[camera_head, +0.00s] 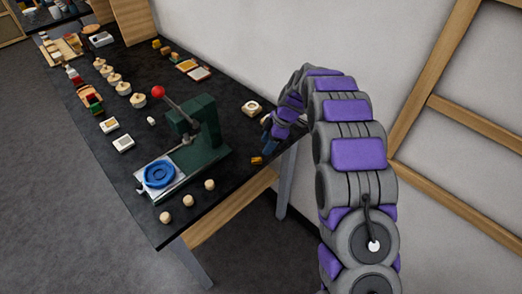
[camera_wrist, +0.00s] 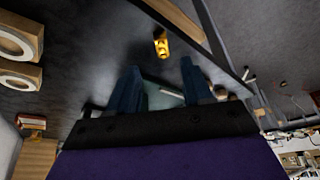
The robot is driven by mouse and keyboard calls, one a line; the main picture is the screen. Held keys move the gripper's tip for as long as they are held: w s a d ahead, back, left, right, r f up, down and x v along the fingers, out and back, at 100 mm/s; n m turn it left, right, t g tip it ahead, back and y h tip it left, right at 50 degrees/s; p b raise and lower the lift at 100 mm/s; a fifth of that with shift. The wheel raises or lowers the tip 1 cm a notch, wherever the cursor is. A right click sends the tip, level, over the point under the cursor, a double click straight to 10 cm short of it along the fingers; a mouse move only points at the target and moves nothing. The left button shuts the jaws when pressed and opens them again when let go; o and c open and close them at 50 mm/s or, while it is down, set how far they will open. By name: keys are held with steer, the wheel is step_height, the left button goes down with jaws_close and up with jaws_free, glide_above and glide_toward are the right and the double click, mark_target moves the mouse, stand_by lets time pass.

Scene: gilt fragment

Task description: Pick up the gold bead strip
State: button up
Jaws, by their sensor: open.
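The gold bead strip (camera_wrist: 161,44) is a small yellow piece with rounded bumps. In the wrist view it lies on the dark tabletop, beyond my fingertips and roughly in line with the gap between them. In the head view a small gold piece (camera_head: 257,160), which looks like the same strip, lies near the table's right edge. My gripper (camera_wrist: 160,77) is open, with its two dark blue fingers apart and nothing between them. In the head view my gripper (camera_head: 267,143) is low near the table edge, just behind the gold piece and apart from it.
A green press (camera_head: 197,135) with a red-knobbed lever stands left of my gripper, with a blue ring-shaped dish (camera_head: 160,174) before it. A wooden block with a white ring (camera_head: 252,108) is close behind my gripper. Several round knobs stand at the front. The wall is right of the table.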

steer(key=p+v, duration=0.1)
steer(key=v, duration=0.8)
steer(key=shift+d+r, duration=0.15)
